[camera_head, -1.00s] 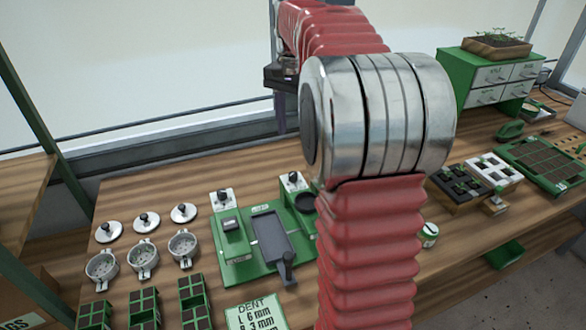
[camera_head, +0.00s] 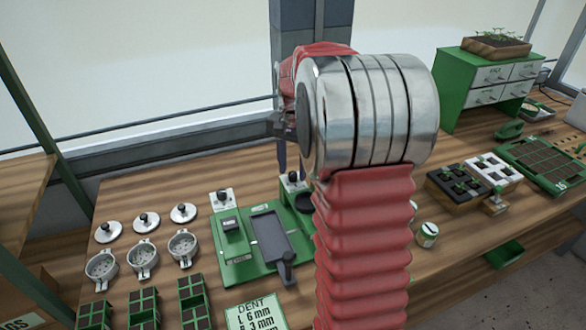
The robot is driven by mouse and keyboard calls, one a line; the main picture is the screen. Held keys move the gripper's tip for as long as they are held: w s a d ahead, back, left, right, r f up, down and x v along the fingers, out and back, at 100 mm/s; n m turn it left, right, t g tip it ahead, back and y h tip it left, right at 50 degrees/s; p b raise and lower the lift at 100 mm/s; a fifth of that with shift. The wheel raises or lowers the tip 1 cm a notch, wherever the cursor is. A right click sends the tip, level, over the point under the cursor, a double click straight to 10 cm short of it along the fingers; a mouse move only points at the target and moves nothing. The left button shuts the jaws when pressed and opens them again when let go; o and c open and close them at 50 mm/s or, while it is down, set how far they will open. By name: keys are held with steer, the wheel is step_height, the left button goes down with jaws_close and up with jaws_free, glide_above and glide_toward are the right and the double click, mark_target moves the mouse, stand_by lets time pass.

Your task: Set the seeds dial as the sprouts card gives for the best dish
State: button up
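A green seeder (camera_head: 236,272) stands mid-bench with a grey plate on it. Two knob dials stand at its back, a left one (camera_head: 223,198) and a right one (camera_head: 293,180); their labels are too small to read, so I cannot tell which is the seeds dial. Three round dishes (camera_head: 143,260) stand to the left, with three knobbed lids (camera_head: 146,222) behind them. I cannot make out their contents. I cannot identify a sprouts card. My gripper (camera_head: 282,160) is partly hidden behind my arm's metal joint, close to the right dial in the picture; its opening and any contact are unclear.
A card headed DENT (camera_head: 255,314) lies in front of the seeder. Small green-framed cell trays (camera_head: 144,306) stand at front left. To the right are a labelled can (camera_head: 427,235), seedling trays, a large green tray (camera_head: 545,166) and a green drawer cabinet (camera_head: 450,100).

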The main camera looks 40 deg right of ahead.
steer(key=shift+f, duration=0.4)
jaws_close()
steer(key=shift+n, duration=0.3)
stand_by(0.3)
steer(key=n, duration=1.1)
stand_by(0.5)
